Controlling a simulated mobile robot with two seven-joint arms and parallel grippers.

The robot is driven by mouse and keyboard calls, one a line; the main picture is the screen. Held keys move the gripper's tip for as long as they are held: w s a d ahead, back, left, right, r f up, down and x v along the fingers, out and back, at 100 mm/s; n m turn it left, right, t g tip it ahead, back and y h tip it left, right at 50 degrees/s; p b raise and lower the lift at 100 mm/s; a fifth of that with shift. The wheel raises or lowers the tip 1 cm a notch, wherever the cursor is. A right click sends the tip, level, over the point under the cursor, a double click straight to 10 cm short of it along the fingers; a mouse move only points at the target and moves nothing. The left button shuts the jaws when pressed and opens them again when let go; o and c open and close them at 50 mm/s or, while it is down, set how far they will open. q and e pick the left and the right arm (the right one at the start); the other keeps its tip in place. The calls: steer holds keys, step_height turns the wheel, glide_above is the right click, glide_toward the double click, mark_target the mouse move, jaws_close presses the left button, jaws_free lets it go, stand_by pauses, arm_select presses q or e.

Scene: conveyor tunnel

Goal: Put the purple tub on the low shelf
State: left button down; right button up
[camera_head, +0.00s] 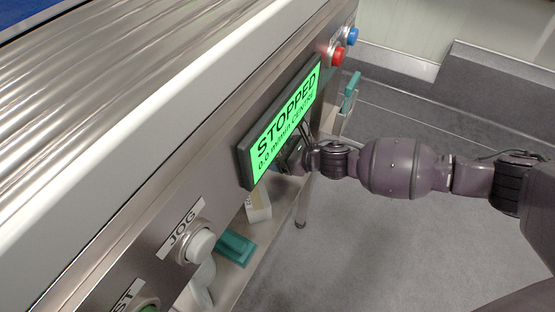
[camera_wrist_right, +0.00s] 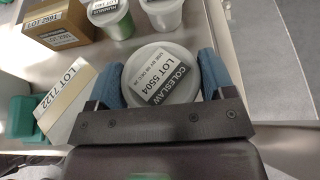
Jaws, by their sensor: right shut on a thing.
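A round tub (camera_wrist_right: 162,76) with a pale grey lid sits between the blue fingers of my right gripper (camera_wrist_right: 160,82) in the right wrist view. Its lid label reads COLESLAW, LOT 5504. Its side is hidden, so I see no purple on it. My right gripper (camera_head: 292,156) is shut on this tub. In the head view the gripper is beside the conveyor's screen, and the tub is not clearly visible. The low metal shelf (camera_head: 234,284) runs under the conveyor's side; it shows beneath other goods in the wrist view (camera_wrist_right: 100,52). My left gripper is out of view.
A brown box (camera_wrist_right: 57,24), a tub with a green side (camera_wrist_right: 112,18), another white tub (camera_wrist_right: 162,12) and a tilted LOT 7122 carton (camera_wrist_right: 66,96) stand near the held tub. The STOPPED screen (camera_head: 283,120) and JOG button (camera_head: 198,246) project from the conveyor side.

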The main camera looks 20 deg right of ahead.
steer(key=f, duration=0.1)
steer(key=f+b, duration=0.1)
steer(key=f, duration=0.1)
steer(key=shift+s+f, duration=0.2)
steer(key=shift+f, duration=0.1)
steer(key=shift+w+f+b, duration=0.1)
steer(key=shift+f+b, duration=0.15)
steer(key=shift+b, duration=0.05)
steer(key=shift+w+r, duration=0.1)
steer(key=shift+r, duration=0.2)
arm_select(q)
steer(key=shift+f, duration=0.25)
arm_select(e)
steer(key=shift+f, duration=0.15)
steer(key=o, duration=1.3)
steer(key=shift+c, duration=0.2)
